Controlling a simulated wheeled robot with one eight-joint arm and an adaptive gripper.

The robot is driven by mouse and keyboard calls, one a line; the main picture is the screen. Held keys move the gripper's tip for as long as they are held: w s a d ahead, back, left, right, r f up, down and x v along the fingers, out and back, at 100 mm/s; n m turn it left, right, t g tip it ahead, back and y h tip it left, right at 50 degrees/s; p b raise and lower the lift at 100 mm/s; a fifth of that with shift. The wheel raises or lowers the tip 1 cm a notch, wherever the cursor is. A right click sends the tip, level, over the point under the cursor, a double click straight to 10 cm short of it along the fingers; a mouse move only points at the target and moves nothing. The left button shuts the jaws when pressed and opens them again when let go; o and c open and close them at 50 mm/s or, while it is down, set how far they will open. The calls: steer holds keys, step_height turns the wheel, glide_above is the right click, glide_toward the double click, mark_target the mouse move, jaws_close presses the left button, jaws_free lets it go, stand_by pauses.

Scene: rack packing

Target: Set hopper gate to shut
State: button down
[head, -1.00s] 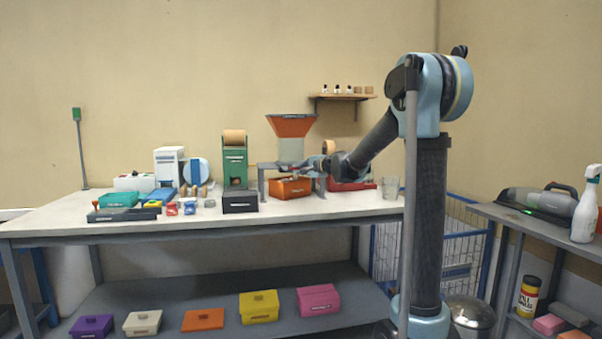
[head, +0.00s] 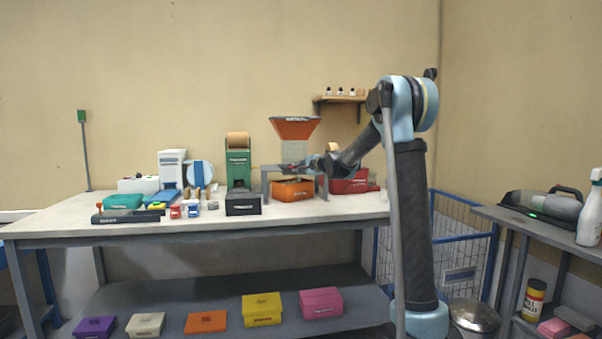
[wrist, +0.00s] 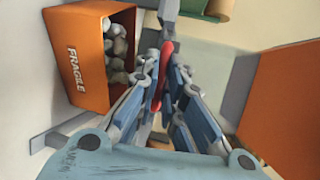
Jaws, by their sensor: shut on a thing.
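The hopper (head: 296,127) has an orange funnel top over a pale clear body and stands on a grey frame (head: 266,184) on the workbench. My gripper (head: 296,165) is at the hopper's gate, under the clear body. In the wrist view its fingers (wrist: 165,88) are shut on a red handle (wrist: 166,62), which I take to be the gate's handle. How far the gate is open is hidden. An orange bin (head: 293,191) stands under the hopper. In the wrist view this bin (wrist: 78,60) reads FRAGILE and holds several pale rounded pieces.
A green dispenser (head: 238,166) and a black box (head: 243,205) stand left of the hopper. A red bin (head: 352,185) is to its right, behind my arm. Small items crowd the bench's left part. A blue wire cage (head: 462,240) stands right of the bench.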

steer(key=shift+w+a, duration=0.1)
steer(key=c, duration=1.7)
jaws_free()
steer(key=shift+f, duration=0.1)
steer(key=v, duration=1.2)
steer(key=shift+w, duration=0.1)
steer(key=s+d+f+n+g+h, duration=0.3)
steer(key=s+d+f, duration=0.4)
steer(key=s, duration=1.1)
steer(key=s+d+f+n+g+h, duration=0.3)
steer(key=s+d+f, duration=0.5)
steer(key=s+f, duration=0.6)
steer(key=s+d+f+n+g+h, duration=0.3)
steer(key=s+d+f, duration=0.5)
steer(key=s, duration=1.4)
step_height(320, 180, down, 3)
steer(key=shift+d+r+n+g+h, duration=0.15)
steer(key=shift+n+g+h, duration=0.3)
steer(key=shift+n, duration=0.75)
